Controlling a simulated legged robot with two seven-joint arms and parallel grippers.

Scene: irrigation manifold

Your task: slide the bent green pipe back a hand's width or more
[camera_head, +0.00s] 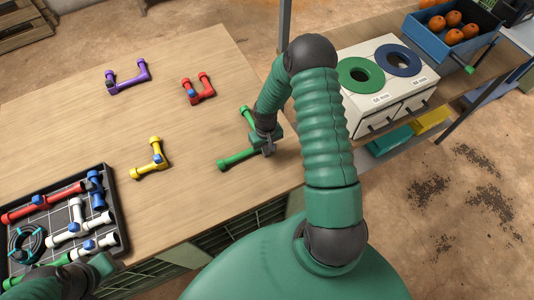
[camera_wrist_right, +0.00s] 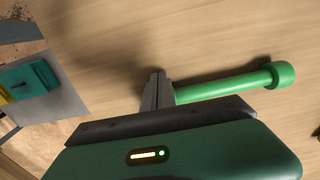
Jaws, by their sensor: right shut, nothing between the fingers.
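The bent green pipe (camera_head: 238,159) lies on the wooden table near its right edge. One leg points left and the other points back, partly hidden by my right arm. My right gripper (camera_head: 268,148) is shut and empty, low over the table at the bend of the pipe. In the right wrist view the shut fingers (camera_wrist_right: 158,88) stand right against the left end of the visible green leg (camera_wrist_right: 225,85), which seems to touch them or lie just behind. My left arm shows at the bottom left; its fingers cannot be made out.
A purple pipe (camera_head: 127,85), a red pipe (camera_head: 199,96) and a yellow pipe (camera_head: 151,168) lie on the table. A dark tray (camera_head: 119,222) of pipes is at the left front. A white cabinet (camera_head: 372,104) stands right. Table behind the green pipe is clear.

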